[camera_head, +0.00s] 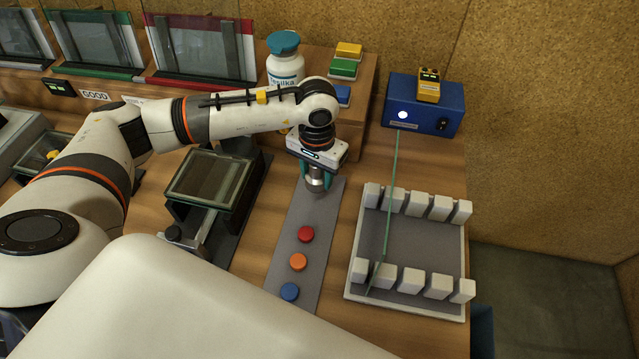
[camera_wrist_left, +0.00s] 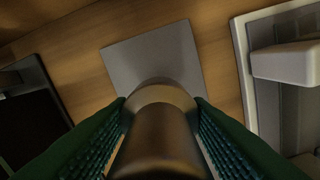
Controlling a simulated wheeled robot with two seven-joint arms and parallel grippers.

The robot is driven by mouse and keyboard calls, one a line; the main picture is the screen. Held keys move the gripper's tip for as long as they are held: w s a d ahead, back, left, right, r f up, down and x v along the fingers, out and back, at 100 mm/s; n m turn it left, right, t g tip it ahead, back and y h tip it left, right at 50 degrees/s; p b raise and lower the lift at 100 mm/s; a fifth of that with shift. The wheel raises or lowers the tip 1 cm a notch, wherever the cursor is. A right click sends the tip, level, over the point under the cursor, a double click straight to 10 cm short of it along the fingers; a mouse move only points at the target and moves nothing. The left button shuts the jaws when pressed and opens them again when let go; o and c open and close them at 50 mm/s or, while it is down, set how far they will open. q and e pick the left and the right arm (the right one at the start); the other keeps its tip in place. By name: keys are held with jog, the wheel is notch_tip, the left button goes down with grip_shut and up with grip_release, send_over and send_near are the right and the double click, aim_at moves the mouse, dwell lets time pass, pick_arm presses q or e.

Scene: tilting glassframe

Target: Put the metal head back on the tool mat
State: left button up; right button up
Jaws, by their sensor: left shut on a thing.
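My left gripper (camera_head: 317,172) is shut on the metal head (camera_head: 316,184), a grey metal cylinder. In the left wrist view the metal head (camera_wrist_left: 158,135) sits between my green ribbed fingers, pointing away from the camera. The tool mat (camera_head: 287,262) is a long grey strip on the table, and the head is over its far end. That end of the mat also shows in the left wrist view (camera_wrist_left: 150,58), just beyond the head. I cannot tell whether the head touches the mat. My right gripper is not in view.
Red (camera_head: 306,234), orange (camera_head: 298,261) and blue (camera_head: 290,291) discs lie on the mat's nearer part. A white rack (camera_head: 407,307) with a thin glass pane (camera_head: 391,205) stands right. A dark glass-topped fixture (camera_head: 210,180) stands left. A white bottle (camera_head: 285,68) stands behind.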

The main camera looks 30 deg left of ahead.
aim_at(318, 196)
pick_arm(q)
jog(key=shift+f, duration=0.65)
notch_tip(318, 196, down, 2)
jog(key=shift+f+p, duration=0.15)
jog(key=shift+p, duration=0.35)
jog(key=shift+d+f, duration=0.1)
jog(key=shift+f, duration=0.55)
jog(key=o, duration=1.3)
jog(key=shift+r, duration=0.1)
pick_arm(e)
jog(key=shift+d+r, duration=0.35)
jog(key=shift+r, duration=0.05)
